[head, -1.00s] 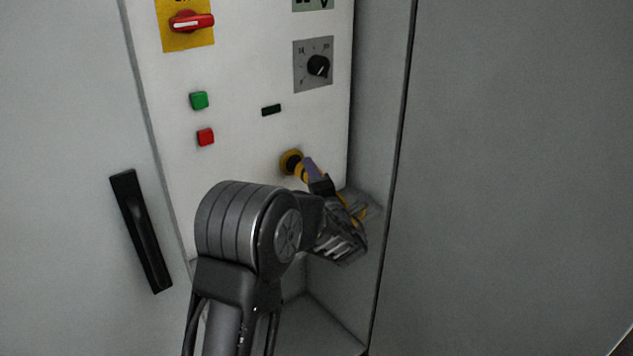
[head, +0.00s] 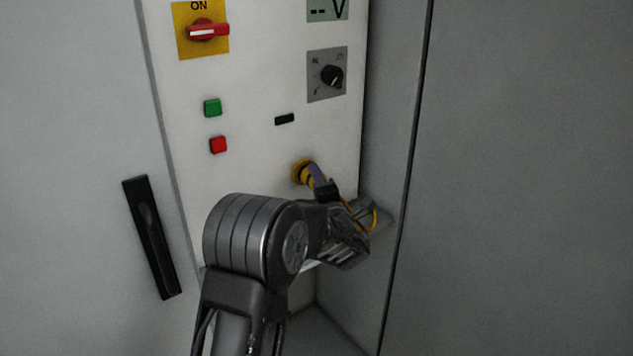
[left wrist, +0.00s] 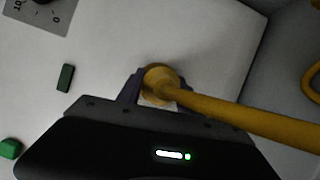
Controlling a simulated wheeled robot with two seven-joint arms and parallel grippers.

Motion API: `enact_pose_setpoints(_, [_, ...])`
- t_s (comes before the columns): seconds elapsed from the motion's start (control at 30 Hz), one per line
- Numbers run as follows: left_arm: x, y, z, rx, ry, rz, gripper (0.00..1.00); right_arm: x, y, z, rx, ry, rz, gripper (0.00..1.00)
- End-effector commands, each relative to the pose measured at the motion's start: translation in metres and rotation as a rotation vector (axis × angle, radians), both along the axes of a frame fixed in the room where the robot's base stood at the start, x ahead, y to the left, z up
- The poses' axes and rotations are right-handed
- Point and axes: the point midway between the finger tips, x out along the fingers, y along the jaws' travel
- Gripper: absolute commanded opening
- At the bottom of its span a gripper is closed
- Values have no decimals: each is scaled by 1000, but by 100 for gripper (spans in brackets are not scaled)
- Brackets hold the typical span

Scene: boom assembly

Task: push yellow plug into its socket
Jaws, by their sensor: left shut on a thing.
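The yellow plug (head: 308,179) is at the yellow round socket (head: 299,168) low on the white panel in the head view. My left gripper (head: 318,177) is shut on the plug, with its purple-grey fingers along it. In the left wrist view the plug (left wrist: 158,82) sits between the fingers, with its thick yellow cable (left wrist: 235,115) running off to the right. The gripper and plug cover much of the socket, so I cannot tell how deep the plug sits. My right gripper is not in view.
The panel carries a red rotary switch (head: 207,31), a green button (head: 212,108), a red button (head: 218,145), a black knob (head: 332,76) and a small dark slot (head: 284,119). A grey side wall (head: 392,130) stands close to the right. A black handle (head: 151,237) is at left.

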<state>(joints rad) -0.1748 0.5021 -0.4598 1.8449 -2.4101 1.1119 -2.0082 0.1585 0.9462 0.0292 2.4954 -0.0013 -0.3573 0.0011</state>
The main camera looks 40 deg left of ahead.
Motion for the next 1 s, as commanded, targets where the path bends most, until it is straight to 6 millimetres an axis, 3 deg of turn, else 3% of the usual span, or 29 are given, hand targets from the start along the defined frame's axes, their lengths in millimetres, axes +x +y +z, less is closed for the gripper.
enact_pose_setpoints(1.0, [0, 0, 1, 1, -1, 0, 0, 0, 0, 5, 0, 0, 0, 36])
